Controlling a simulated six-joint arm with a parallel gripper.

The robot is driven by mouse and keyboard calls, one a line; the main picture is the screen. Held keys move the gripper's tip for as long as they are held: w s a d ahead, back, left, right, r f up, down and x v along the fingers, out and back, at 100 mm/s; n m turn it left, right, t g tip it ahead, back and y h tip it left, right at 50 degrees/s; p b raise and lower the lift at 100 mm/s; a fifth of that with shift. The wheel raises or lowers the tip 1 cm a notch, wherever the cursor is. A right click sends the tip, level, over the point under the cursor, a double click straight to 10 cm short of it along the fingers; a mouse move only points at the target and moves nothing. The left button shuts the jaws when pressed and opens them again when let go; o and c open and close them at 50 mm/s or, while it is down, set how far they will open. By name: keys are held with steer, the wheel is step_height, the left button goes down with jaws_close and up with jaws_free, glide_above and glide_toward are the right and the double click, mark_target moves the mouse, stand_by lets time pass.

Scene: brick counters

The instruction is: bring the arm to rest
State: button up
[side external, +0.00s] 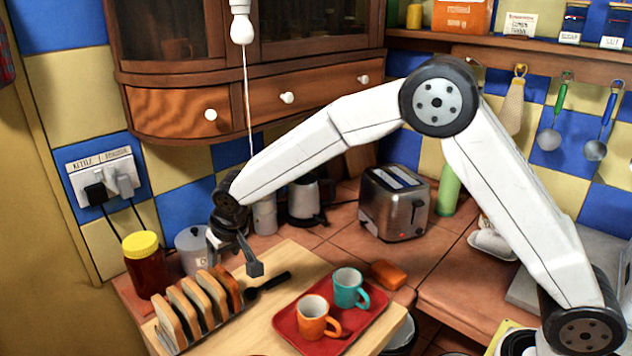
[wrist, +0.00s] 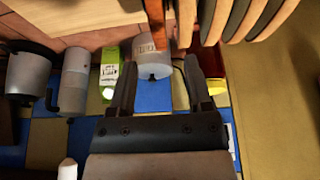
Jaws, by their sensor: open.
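My gripper (side external: 238,256) hangs above the wooden board at the left of the counter, just behind the toast rack, at the end of my white arm. In the wrist view my gripper (wrist: 160,92) shows two dark fingers spread apart, with nothing held between them. A grey canister (wrist: 152,62) shows beyond the fingers in the wrist view. It also stands behind my gripper in the side view (side external: 190,254).
A toast rack (side external: 197,307) with several bread slices is close below my gripper. A red tray (side external: 358,331) carries an orange mug (side external: 313,317) and a teal mug (side external: 347,287). A jar (side external: 144,268), kettle (side external: 304,200) and toaster (side external: 394,203) stand behind. A cord hangs near my forearm.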

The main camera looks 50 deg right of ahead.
steer(key=s+d, duration=0.5)
steer(key=s, duration=0.3)
steer(key=s+d+f+g, duration=0.1)
steer(key=s+d, duration=0.4)
steer(key=s, duration=0.4)
steer(key=s+d, duration=0.6)
steer(key=s, duration=0.3)
steer(key=shift+s+f+g, duration=0.15)
steer(key=shift+s+g, duration=0.05)
steer(key=shift+g, duration=0.2)
